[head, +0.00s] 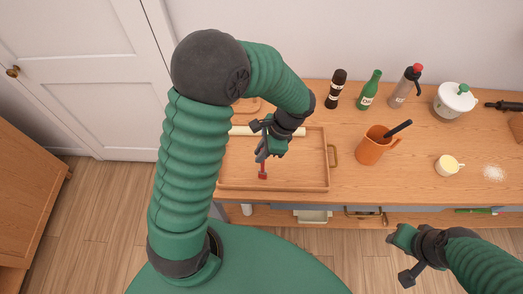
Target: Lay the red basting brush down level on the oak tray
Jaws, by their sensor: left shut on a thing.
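The red basting brush (263,171) hangs head-down from my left gripper (264,155), which is shut on it. Its red head shows below the fingers, over the oak tray (322,164). The handle is mostly hidden by the gripper, and I cannot tell whether the head touches the tray floor. The tray lies on the wooden counter, its left part covered by my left arm. My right gripper (394,240) is at the lower right, in front of the counter and away from the brush; its jaw opening is unclear.
A rolling pin (240,130) lies near the tray's back edge. An orange jug (372,149) with a dark handle in it stands right of the tray. Bottles (369,90), a white pot (455,101) and a cream cup (448,165) stand further right.

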